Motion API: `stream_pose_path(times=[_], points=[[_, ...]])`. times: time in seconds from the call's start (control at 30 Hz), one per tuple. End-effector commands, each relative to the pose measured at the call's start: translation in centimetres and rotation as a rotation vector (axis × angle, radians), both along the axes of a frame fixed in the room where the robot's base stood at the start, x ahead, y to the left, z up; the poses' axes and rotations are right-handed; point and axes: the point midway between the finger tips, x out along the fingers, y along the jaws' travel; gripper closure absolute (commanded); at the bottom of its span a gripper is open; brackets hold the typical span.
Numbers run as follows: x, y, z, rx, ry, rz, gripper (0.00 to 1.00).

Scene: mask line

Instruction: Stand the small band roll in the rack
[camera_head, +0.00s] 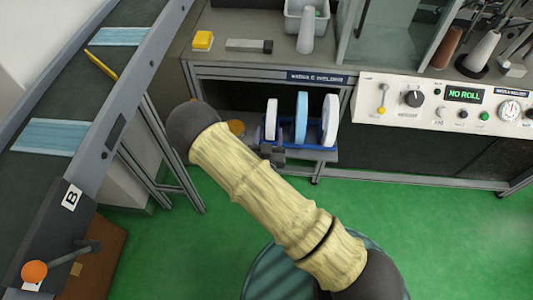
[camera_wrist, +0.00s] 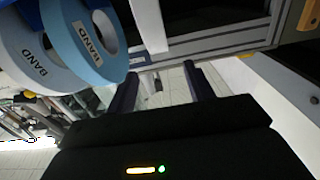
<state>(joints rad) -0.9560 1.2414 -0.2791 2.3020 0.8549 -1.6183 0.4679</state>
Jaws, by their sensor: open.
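The blue rack (camera_head: 318,154) sits on a low shelf under the bench. A thin pale band roll (camera_head: 271,118), seemingly the small one, stands upright at its left end; I cannot tell whether it is fully seated. A light blue roll (camera_head: 301,117) and a white roll (camera_head: 331,120) stand to its right. In the wrist view, the blue roll (camera_wrist: 88,42) and another roll (camera_wrist: 35,62) show "BAND" labels, and a white edge (camera_wrist: 149,25) lies above the fingers. My gripper (camera_wrist: 162,84) is open, with no roll between its fingers. It is at the rack's front left, partly behind my arm.
A yellow-brown round item (camera_head: 237,127) shows beside my arm on the shelf. The bench frame (camera_head: 270,73) runs above the rolls. A control panel (camera_head: 440,105) reading "NO ROLL" is at right. A conveyor (camera_head: 75,95) is at left. Green floor is clear at right.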

Motion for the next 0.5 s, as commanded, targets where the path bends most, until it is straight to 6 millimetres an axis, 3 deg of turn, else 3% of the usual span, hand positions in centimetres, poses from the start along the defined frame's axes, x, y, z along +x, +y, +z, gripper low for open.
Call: stream_pose_path(times=[0.3,0.5], points=[[-5.9,0.2,-0.1,-0.002,0.002,0.002,0.47],[-7.2,0.2,0.0,-0.002,0.000,0.000,0.47]])
